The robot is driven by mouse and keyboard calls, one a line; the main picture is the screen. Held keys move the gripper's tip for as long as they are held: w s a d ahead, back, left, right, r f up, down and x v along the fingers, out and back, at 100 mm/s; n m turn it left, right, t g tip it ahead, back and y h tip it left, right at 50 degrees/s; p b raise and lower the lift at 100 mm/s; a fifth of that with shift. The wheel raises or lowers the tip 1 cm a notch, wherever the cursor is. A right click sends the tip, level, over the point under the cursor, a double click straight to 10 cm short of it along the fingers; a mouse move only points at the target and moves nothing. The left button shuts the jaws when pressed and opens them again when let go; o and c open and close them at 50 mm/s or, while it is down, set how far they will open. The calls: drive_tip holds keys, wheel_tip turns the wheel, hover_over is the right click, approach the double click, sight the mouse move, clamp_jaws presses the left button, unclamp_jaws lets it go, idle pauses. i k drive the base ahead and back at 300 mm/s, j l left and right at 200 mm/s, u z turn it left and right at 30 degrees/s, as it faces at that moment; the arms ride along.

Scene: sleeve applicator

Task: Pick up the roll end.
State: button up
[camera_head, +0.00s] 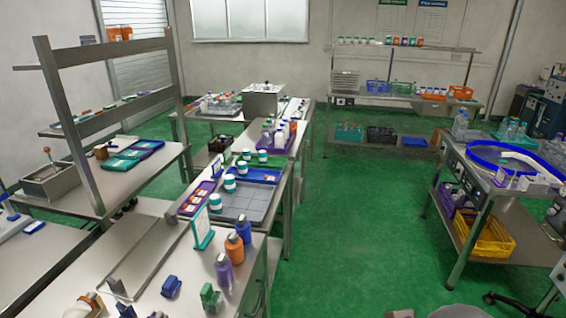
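I cannot pick out the roll end for certain. A pale rounded thing with a brown part (90,304) sits at the bottom left edge of the near bench, cut off by the picture's lower edge. It may be a roll, but it is too small and cropped to tell. My gripper is not in view.
A steel rack (115,110) stands left. Green floor (350,220) is clear between the bench and the right-hand table (473,178).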

sight(246, 157)
drive_tip(key=i+l+u, duration=0.1)
drive_tip(key=i+u, duration=0.15)
drive_tip(key=i, duration=0.2)
drive_tip(key=i+l+u, duration=0.2)
drive_tip(key=i, duration=0.25)
drive_tip(key=i+l, duration=0.25)
drive_tip(key=i, duration=0.25)
drive_tip(key=i+l, duration=0.3)
drive_tip(key=i, duration=0.15)
drive_tip(key=i+l, duration=0.25)
drive_tip(key=i, duration=0.25)
drive_tip(key=i+l, duration=0.3)
drive_tip(key=i, duration=0.15)
drive_tip(key=i+l, duration=0.25)
drive_tip(key=i, duration=0.25)
drive_tip(key=i+l, duration=0.3)
drive_tip(key=i, duration=0.15)
drive_tip(key=z, duration=0.05)
